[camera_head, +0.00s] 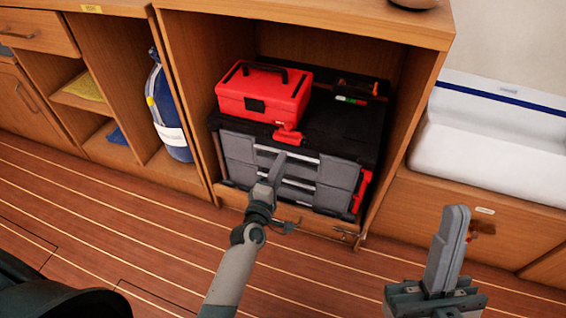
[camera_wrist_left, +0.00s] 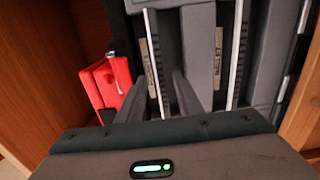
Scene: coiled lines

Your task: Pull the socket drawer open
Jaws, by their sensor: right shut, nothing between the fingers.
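A black and grey tool chest (camera_head: 240,160) with silver-edged drawers stands in the open cabinet bay, and its drawers look shut. My left gripper (camera_head: 277,168) is at the chest's front, by the upper silver drawer edge (camera_head: 310,157). In the left wrist view, the fingers (camera_wrist_left: 158,78) are apart, one on each side of a silver drawer edge (camera_wrist_left: 155,60); contact cannot be told. One drawer label (camera_wrist_left: 218,57) seems to read "MALLET"; the label (camera_wrist_left: 153,62) between the fingers is not legible, so I cannot confirm the socket drawer. My right gripper (camera_head: 455,215) is shut and empty, away from the chest.
A red toolbox (camera_head: 262,92) sits on the chest, with small items (camera_head: 352,96) beside it. The wooden cabinet walls (camera_head: 408,120) stand close on both sides. A blue bottle-like object (camera_head: 168,110) is in the left bay. The floor (camera_head: 150,240) in front is clear.

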